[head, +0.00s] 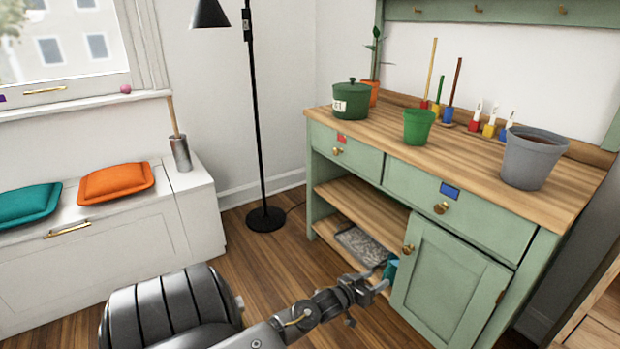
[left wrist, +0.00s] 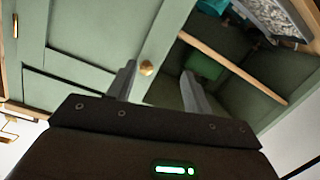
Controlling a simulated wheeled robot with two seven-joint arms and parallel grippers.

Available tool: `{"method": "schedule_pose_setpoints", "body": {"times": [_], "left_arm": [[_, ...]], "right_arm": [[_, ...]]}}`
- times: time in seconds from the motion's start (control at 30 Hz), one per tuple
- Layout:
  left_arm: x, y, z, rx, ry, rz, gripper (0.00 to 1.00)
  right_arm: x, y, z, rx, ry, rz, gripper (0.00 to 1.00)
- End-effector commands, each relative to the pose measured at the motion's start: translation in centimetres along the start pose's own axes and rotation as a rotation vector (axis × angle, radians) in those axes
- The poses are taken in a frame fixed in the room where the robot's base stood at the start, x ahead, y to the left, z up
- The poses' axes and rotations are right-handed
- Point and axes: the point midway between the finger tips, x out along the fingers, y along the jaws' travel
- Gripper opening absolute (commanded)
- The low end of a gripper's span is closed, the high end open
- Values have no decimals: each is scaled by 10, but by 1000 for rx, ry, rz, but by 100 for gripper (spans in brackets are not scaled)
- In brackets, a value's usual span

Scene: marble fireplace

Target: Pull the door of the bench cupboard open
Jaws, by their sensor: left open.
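The green bench cupboard door (head: 445,285) is at the lower right of the bench and looks shut. Its round brass knob (head: 408,249) is near the door's upper left edge. My left gripper (head: 380,284) is just left of the door, below the knob in the picture. In the left wrist view, the door (left wrist: 95,50) fills the upper left and the knob (left wrist: 147,68) shows between my open left fingers (left wrist: 158,75), nearer the left one. I cannot tell whether a finger touches it. My right gripper is out of view.
Two drawers, one with a brass knob (head: 440,208) above the door, sit under the wooden top. A floor lamp (head: 266,218) stands left of the bench.

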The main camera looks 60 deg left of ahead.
Motion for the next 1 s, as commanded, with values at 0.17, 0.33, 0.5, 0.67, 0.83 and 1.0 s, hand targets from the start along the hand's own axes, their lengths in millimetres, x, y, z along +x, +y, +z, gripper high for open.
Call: {"method": "schedule_pose_setpoints", "body": {"times": [0.17,0.33,0.5,0.67,0.83,1.0], "left_arm": [[-19,-1,27,34,-117,-46,51],[-40,-2,58,69,-225,-79,51],[-64,-1,85,102,-323,-104,51],[-90,1,108,134,-415,-120,51],[-119,4,130,167,-507,-132,51],[-149,9,149,200,-597,-138,51]], "right_arm": [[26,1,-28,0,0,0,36],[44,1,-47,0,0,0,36],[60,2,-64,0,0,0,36],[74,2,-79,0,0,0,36],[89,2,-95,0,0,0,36],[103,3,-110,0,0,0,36]]}}
